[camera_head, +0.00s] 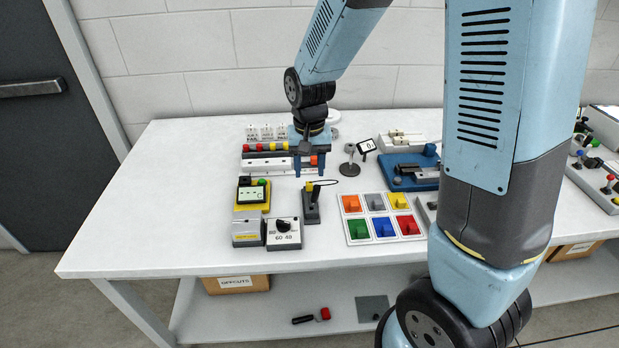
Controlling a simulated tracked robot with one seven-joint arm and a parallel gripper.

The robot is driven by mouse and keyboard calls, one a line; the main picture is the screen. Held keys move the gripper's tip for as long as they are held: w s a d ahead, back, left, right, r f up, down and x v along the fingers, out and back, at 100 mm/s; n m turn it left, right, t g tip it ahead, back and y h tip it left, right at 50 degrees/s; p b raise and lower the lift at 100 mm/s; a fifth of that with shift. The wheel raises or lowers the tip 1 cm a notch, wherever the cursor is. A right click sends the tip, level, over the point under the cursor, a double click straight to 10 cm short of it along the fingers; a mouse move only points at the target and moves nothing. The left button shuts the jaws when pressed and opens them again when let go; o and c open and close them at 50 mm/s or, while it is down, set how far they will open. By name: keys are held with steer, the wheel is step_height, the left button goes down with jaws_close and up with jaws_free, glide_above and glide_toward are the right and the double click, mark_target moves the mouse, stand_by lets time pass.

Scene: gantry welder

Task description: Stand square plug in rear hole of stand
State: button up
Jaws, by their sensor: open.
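My gripper (310,172) is at the back left of the white table, pointing down with its two blue fingers apart. A small orange-red block (313,161) shows between the fingers; it may be the square plug, but its shape is too small to be sure. Left of the gripper is a low white block (262,167), with a dark rail behind it bearing several red and yellow pieces (258,147). This may be the stand. Its holes cannot be made out, and my gripper hides its right end.
Small white upright pieces (266,132) stand behind the rail. A yellow box (252,194), a black lever (311,205) and a dial box (284,233) stand in front. A white tray (373,216) holds coloured blocks. A blue fixture (401,160) stands right. The table's left side is clear.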

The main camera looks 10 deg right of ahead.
step_height(320, 180, up, 9)
stand_by(0.3)
steer(key=s+d+r+t, duration=0.5)
steer(key=s+d+r, duration=0.8)
steer(key=s+d, duration=0.3)
steer(key=shift+s+d+r+t, duration=0.2)
steer(key=shift+s+t, duration=0.1)
steer(key=shift+s, duration=0.1)
stand_by(1.5)
